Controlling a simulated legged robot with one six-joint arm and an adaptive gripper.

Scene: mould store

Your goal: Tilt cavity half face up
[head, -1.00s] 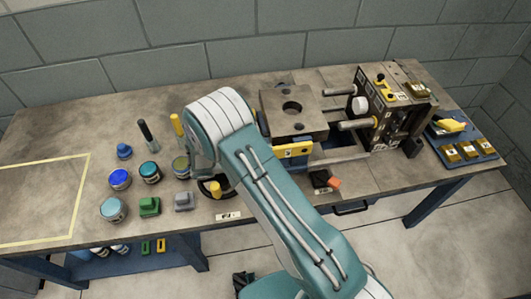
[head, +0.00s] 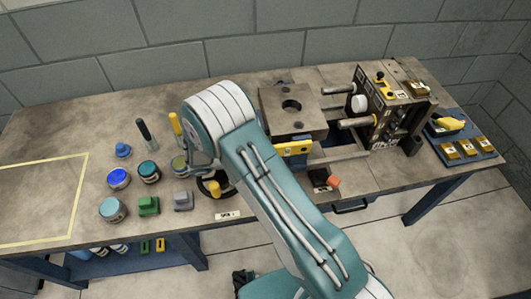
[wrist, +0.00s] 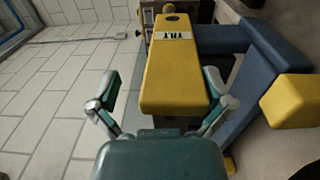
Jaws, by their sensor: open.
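A grey steel mould block (head: 293,107) with a round centre hole in its upper face lies on the bench, left of the upright mould half. A yellow lever (head: 293,148) shows at the block's front edge, partly covered by my arm. In the wrist view a yellow bar (wrist: 175,75) with a white label, seemingly "TILT", extends toward the camera. My gripper (wrist: 162,97) is open, one finger on each side of the bar's near end. My arm hides the gripper in the head view.
The upright mould half (head: 390,110) has guide pins (head: 358,122) pointing left. A blue tray (head: 462,140) with brass-coloured blocks stands at right. The yellow-outlined area (head: 40,205) is bare.

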